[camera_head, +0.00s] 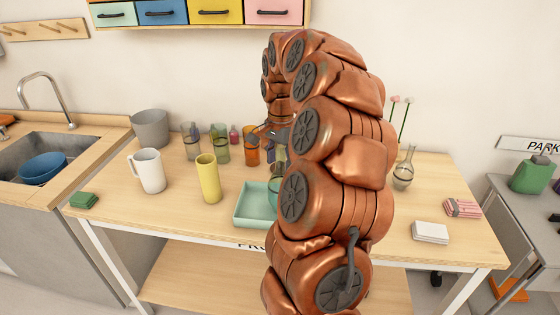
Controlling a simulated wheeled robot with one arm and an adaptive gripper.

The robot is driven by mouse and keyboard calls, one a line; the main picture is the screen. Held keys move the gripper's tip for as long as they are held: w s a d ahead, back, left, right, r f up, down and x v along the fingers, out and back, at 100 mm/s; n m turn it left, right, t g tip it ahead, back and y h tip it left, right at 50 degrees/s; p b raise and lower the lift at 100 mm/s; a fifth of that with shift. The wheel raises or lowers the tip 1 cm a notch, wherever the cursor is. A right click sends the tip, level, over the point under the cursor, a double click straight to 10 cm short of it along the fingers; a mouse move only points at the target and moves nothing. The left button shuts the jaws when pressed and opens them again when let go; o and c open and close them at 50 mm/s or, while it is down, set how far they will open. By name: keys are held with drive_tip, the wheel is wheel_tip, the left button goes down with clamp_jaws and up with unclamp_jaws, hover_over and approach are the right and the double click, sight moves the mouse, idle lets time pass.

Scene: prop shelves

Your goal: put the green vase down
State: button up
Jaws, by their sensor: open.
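My copper-coloured arm rises through the middle of the view and bends over the table. My gripper (268,134) is small, dark and partly hidden behind the arm, above the back of the table. It is open. A greenish glass vessel (277,171) stands just below it, at the back right of the teal tray, partly covered by the arm. I cannot tell whether it touches the gripper or stands inside the tray. Another see-through green glass vase (220,144) stands upright at the back of the table, left of the gripper. Which one is the task's green vase is unclear.
The teal tray (243,214) lies at the table's front middle. A yellow vase (208,180), a white mug (151,171), a grey bucket (150,129) and an amber bottle (252,147) stand to the left. A glass flask (404,172) stands right.

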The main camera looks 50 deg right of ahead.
wheel_tip(320, 180, up, 12)
drive_tip(key=b, duration=0.2)
drive_tip(key=shift+r+b, duration=0.15)
drive_tip(key=shift+b, duration=0.25)
idle(0.5)
drive_tip(key=s+a+f+n, duration=0.25)
drive_tip(key=a+n, duration=0.25)
drive_tip(key=a, duration=0.6)
drive_tip(key=s+a+f+n, duration=0.25)
drive_tip(key=a+n, duration=0.25)
drive_tip(key=a, duration=0.6)
drive_tip(key=s+a+f+n+g, duration=0.1)
drive_tip(key=s+a+f+n, duration=0.3)
drive_tip(key=s, duration=0.5)
drive_tip(key=s+a+f+n+g, duration=0.1)
drive_tip(key=s+a+f+n, duration=0.3)
drive_tip(key=s+f, duration=0.5)
drive_tip(key=a, duration=0.2)
drive_tip(key=shift+s+a, duration=0.3)
drive_tip(key=shift+s, duration=0.05)
